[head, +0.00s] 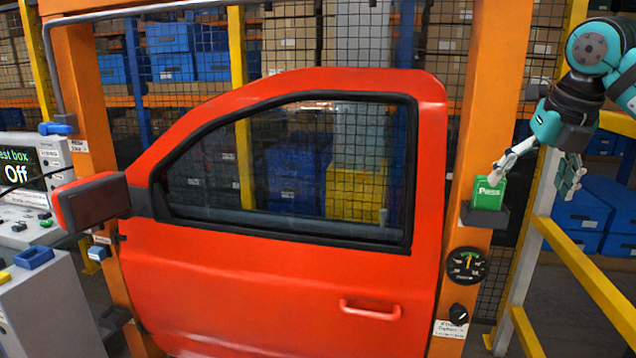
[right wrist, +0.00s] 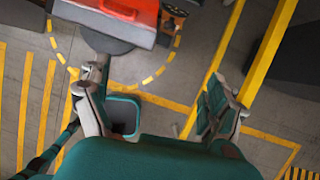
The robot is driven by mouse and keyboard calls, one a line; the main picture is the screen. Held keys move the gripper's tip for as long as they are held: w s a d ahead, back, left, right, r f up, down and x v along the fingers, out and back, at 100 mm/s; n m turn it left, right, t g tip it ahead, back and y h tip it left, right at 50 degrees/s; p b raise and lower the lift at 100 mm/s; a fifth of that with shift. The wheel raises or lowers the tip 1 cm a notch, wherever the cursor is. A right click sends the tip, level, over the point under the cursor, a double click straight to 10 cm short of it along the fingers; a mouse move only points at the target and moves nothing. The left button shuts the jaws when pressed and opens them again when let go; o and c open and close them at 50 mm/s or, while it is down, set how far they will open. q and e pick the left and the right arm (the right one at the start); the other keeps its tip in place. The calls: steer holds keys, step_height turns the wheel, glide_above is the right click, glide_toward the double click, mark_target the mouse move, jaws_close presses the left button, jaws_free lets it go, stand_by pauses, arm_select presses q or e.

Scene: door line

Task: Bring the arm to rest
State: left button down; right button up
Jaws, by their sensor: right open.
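My right gripper (head: 532,175) is at the right of the head view, its fingers spread wide and pointing down. One finger is beside a green "Pass" card (head: 488,194), which stands in a dark holder (head: 484,217) on the orange post; I cannot tell whether they touch. The other finger hangs free to the right. The right wrist view also shows the right gripper (right wrist: 155,88) open, with nothing gripped. My left gripper is out of view.
A red car door (head: 280,280) fills the middle, framed by orange posts (head: 492,90). A gauge (head: 466,265) and a knob (head: 458,314) sit below the holder. Yellow rails (head: 590,275) lie below the right gripper. A test box reading "Off" (head: 22,168) stands at left.

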steer(key=w+a+f+y, duration=0.5)
steer(key=a+f+y, duration=0.2)
steer(key=a+f, duration=0.45)
steer(key=w+a+f+y, duration=0.6)
steer(key=a+f, duration=0.5)
steer(key=f, duration=0.1)
steer(key=s+d+f+m+t+h, duration=0.15)
steer(key=f+m+t, duration=0.25)
steer(key=f+m, duration=0.75)
steer(key=d+f+m+t+h, duration=0.25)
steer(key=f+m+t, duration=0.3)
steer(key=f, duration=1.15)
steer(key=s+d+f+m+g+h, duration=0.2)
steer(key=s+d+f+m+h, duration=0.25)
steer(key=s+f, duration=0.85)
steer(key=s+d+f+m+g+h, duration=0.3)
steer(key=s+f+m, duration=0.3)
steer(key=s+f, duration=0.7)
steer(key=s+f+m+g, duration=0.1)
steer(key=s+f, duration=0.4)
steer(key=s, duration=0.6)
steer(key=s+f+m+g+h, duration=0.1)
steer(key=s+f+g, duration=0.3)
steer(key=s, duration=0.7)
steer(key=s+f+m+g, duration=0.2)
steer(key=s+f, duration=0.3)
steer(key=s, duration=0.6)
steer(key=shift+d+f+g+h, duration=0.2)
steer(key=shift+f+g+h, duration=0.1)
steer(key=shift+g+h, duration=0.05)
